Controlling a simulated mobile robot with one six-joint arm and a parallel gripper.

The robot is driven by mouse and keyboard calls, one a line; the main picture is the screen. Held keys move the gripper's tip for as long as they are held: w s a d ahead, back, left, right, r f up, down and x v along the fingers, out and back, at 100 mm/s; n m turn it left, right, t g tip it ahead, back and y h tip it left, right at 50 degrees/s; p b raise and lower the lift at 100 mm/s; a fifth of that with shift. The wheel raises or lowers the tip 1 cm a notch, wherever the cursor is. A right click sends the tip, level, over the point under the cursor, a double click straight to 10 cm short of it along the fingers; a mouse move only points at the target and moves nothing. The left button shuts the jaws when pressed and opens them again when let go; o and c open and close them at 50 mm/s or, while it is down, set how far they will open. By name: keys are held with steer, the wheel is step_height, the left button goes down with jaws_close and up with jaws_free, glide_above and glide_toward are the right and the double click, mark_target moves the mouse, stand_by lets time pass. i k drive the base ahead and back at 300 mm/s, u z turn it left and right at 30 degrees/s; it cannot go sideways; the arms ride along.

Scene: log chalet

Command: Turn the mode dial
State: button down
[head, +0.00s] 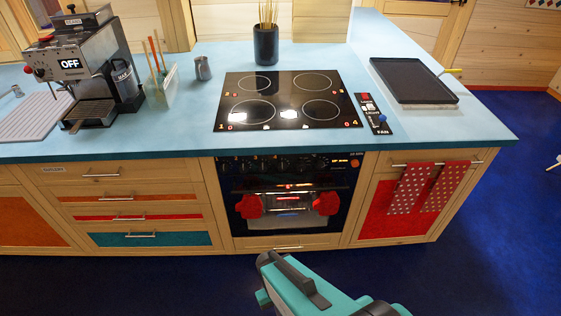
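The oven (287,205) is built into the counter front, below the black cooktop. Its black control strip (290,164) carries a row of several small dark dials and a small orange display at the right end. The dials are too small to read, so I cannot tell which one is the mode dial. My gripper (264,278), at the end of a teal and dark grey arm, is low in front of the oven, apart from it and below the control strip. Its fingers are not clear enough to show whether they are open or shut.
Two red mitts (249,206) hang at the oven door's handle. The cooktop (288,99) and a fan switch panel (374,114) are above. A coffee machine (80,70) reading OFF stands at left. Dotted towels (428,187) hang at right. The blue floor (470,260) is clear at right.

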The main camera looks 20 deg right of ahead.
mark_target(300, 165)
steer(key=z, duration=0.45)
steer(key=i, duration=0.25)
steer(key=z, duration=0.25)
